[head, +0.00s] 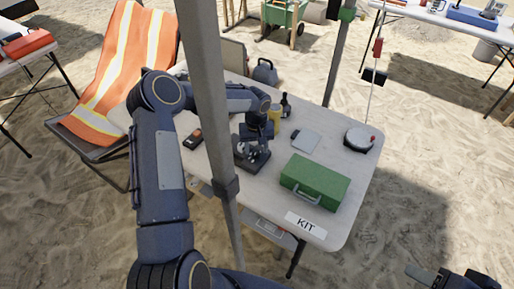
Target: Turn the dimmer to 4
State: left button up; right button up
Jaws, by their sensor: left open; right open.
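My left gripper (250,150) points down over a small dark device (258,166) on the table's left-middle part. The jaws are open, close to the device's top. I cannot tell whether they touch it. The device may be the dimmer; the gripper covers much of it, and no dial numbers or setting can be read. My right gripper (424,274) is open at the lower right corner, off the table over sand, only partly in view.
The white table (344,211) also holds a green toolbox (315,180), a handheld device (193,138), a grey pad (305,141), a round white instrument (359,136) and a dark bottle (285,106). A grey pole (214,100) stands in front. An orange-draped chair (113,65) is left.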

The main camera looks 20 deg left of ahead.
pick_arm(q)
jog(key=shift+f, duration=0.65)
jog(key=c, duration=1)
